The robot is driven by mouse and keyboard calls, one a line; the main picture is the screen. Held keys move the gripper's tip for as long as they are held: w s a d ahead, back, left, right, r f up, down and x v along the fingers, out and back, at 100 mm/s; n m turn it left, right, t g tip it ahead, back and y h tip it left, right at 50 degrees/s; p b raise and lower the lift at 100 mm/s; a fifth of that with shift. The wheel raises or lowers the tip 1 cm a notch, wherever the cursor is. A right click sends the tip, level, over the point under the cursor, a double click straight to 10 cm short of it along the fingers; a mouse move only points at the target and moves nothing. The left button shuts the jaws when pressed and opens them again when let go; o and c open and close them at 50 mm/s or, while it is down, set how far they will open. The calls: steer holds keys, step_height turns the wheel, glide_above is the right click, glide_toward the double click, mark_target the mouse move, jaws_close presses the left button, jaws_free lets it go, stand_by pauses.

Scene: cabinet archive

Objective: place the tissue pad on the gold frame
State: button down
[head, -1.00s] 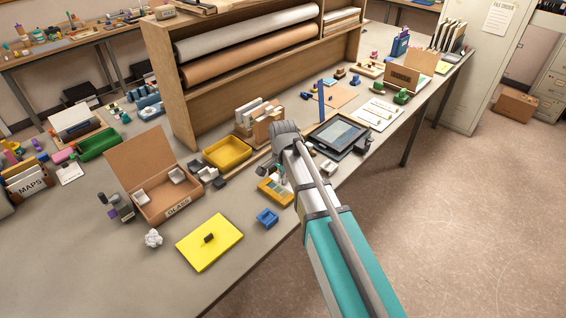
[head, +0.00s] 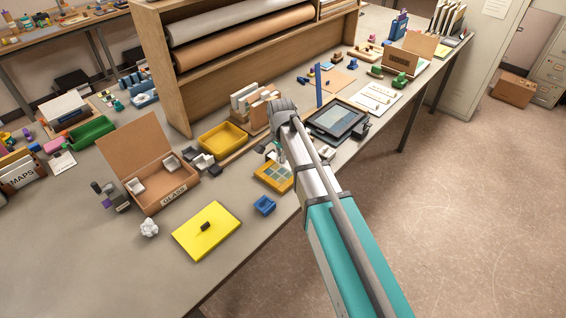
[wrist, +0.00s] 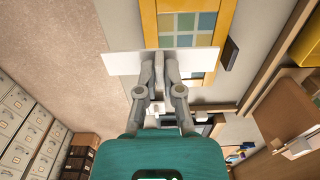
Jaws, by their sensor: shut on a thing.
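The gold frame (head: 262,172) lies on the bench left of my arm, with several coloured panes inside it. In the wrist view the gold frame (wrist: 149,28) is at the top centre. My gripper (wrist: 167,62) is shut on a flat white tissue pad (wrist: 122,63). The pad spans both sides of the fingers and covers the near part of the frame in that view. I cannot tell whether it touches the frame. In the head view my gripper (head: 273,149) is by the frame's far side, partly hidden by my arm, and the pad is not clear there.
A blue block (head: 264,205) and a yellow board (head: 207,231) lie nearer on the bench. A yellow tray (head: 222,138) and an open box marked GLASS (head: 174,196) are to the left. A dark framed tablet (head: 338,121) and a blue upright post (head: 319,86) stand beyond my arm.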

steer(key=w+f+b, duration=0.1)
steer(key=w+f, duration=0.1)
steer(key=w+f+b, duration=0.3)
steer(key=w+b, duration=0.1)
steer(key=w, duration=0.1)
steer(key=shift+w+a+f, duration=0.1)
steer(key=shift+a+f, duration=0.15)
steer(key=shift+f, duration=0.15)
steer(key=shift+w+f+b, duration=0.55)
steer(key=shift+f+b, duration=0.05)
steer(key=shift+b, duration=0.05)
steer(key=shift+w+f+b, duration=0.5)
steer(key=shift+f+b, duration=0.15)
steer(key=shift+b, duration=0.05)
steer(key=shift+s+f+b, duration=0.1)
steer(key=shift+f+b, duration=1.2)
steer(key=shift+f, duration=0.05)
steer(key=shift+f+b, duration=0.4)
steer(key=shift+b, duration=0.05)
steer(key=c, duration=0.8)
jaws_free()
steer(key=shift+r, duration=0.25)
